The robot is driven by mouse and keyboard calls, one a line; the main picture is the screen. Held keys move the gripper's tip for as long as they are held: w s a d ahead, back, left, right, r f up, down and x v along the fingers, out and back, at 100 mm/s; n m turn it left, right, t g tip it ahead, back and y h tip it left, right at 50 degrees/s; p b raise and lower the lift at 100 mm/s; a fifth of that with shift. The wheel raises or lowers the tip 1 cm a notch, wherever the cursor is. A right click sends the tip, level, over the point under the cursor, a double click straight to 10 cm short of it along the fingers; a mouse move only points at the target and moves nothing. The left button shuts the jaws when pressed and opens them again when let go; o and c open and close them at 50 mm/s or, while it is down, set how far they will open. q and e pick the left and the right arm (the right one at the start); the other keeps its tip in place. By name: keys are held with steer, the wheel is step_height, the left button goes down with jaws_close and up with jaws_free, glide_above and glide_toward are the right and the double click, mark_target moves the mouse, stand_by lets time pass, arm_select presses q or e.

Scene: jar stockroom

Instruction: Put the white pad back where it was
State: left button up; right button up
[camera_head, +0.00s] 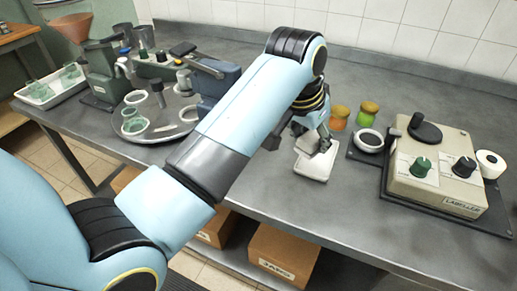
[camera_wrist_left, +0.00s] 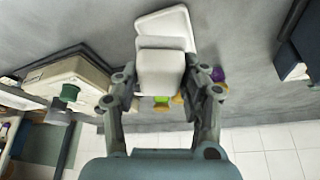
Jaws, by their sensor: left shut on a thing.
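My left gripper (camera_head: 314,143) is shut on a white pad (camera_head: 306,145), held between its fingers over the table. In the left wrist view, the left gripper (camera_wrist_left: 160,88) has one finger on each side of the white pad (camera_wrist_left: 160,72). A second flat white piece (camera_head: 313,169) shows just below the held pad; it also shows in the left wrist view (camera_wrist_left: 168,22), partly hidden by the held pad. I cannot tell whether the two touch. My right gripper is not in view.
A labeller (camera_head: 436,172) and a white roll (camera_head: 490,164) stand further right. A round tray (camera_head: 157,128) with cups is at left. The table's front centre is clear.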

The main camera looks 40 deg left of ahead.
arm_select(q)
steer(key=a+f, duration=0.2)
steer(key=a, duration=0.3)
steer(key=p, duration=0.1)
glide_above(271, 158)
steer(key=s, duration=0.1)
steer(key=f, duration=0.4)
steer(key=shift+s+a+f, duration=0.1)
steer(key=shift+s+f, duration=0.1)
steer(key=shift+f, duration=0.1)
step_height(271, 158, down, 3)
steer(key=shift+f, duration=0.45)
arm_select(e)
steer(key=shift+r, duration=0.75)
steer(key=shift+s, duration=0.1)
arm_select(q)
steer(key=o, duration=0.6)
steer(key=shift+f, duration=0.15)
steer(key=o, duration=0.5)
